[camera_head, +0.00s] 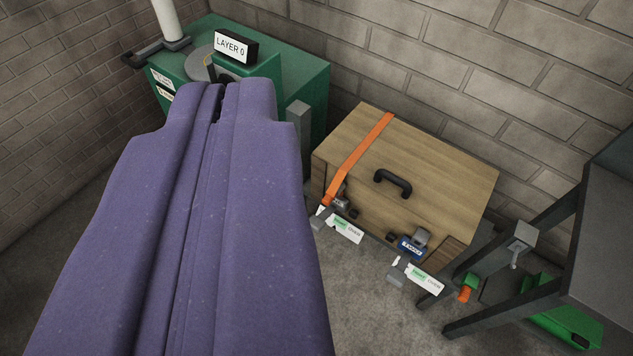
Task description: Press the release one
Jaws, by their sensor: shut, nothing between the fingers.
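My gripper (221,98) is purple and fills the left foreground, its fingers shut and empty. Its tip overlaps the front of a green machine (292,85) in the picture; I cannot tell whether they touch. The machine carries a "LAYER 0" sign (231,46) and a grey disc (196,66), partly hidden by my gripper. No release is clearly identifiable.
An orange strap (362,152) crosses the box, which has a black handle (392,183). A dark table (606,230) stands at the right, with a green object (562,325) under it. Block walls close the back and left. Some floor (365,310) is bare.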

